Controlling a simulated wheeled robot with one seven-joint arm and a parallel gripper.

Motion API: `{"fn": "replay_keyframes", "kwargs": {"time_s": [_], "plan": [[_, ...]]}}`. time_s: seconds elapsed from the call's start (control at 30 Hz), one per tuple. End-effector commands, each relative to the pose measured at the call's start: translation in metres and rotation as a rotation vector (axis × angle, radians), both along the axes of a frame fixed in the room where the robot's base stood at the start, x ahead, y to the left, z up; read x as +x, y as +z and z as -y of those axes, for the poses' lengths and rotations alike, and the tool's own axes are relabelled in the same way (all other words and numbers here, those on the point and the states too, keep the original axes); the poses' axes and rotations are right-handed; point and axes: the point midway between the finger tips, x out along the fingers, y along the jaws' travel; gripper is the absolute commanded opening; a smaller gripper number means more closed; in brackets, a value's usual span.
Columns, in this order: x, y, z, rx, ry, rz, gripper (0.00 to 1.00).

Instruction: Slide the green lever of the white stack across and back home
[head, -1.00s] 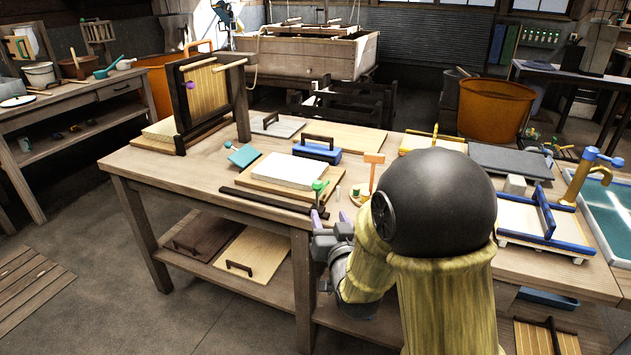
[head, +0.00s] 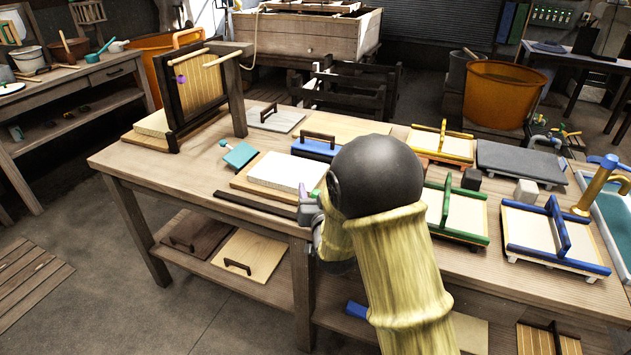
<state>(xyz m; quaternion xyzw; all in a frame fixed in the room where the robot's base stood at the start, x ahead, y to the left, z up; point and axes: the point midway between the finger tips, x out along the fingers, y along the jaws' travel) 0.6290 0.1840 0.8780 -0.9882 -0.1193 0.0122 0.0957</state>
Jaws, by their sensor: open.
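The white stack (head: 287,172) is a pale slab on a wooden board, near the front edge of the bench. A dark rail (head: 255,203) runs along its front side, toward my gripper. My gripper (head: 305,192) is at the right end of this rail, beside the stack's right front corner. One purple fingertip shows, and the jaws are open. The green lever is hidden, or nearly so, behind my gripper and arm. I cannot tell whether the jaws are around the lever or touching it.
A blue block with a dark handle (head: 315,148) stands behind the stack, and a teal paddle (head: 240,155) lies to its left. An upright dark frame (head: 185,100) stands at the back left. Green (head: 456,212), yellow (head: 441,143) and blue (head: 553,235) framed moulds lie to the right.

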Motion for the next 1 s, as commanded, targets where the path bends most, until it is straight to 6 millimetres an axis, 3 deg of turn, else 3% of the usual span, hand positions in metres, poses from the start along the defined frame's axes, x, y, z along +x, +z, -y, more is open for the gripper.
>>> {"fn": "replay_keyframes", "kwargs": {"time_s": [0.33, 0.6, 1.0], "plan": [[0.0023, -0.0002, -0.0016, 0.000, 0.000, 0.000, 0.50], [0.0022, -0.0001, -0.0015, 0.000, 0.000, 0.000, 0.00], [0.0074, 0.0000, -0.0022, -0.001, -0.010, 0.001, 0.00]]}}
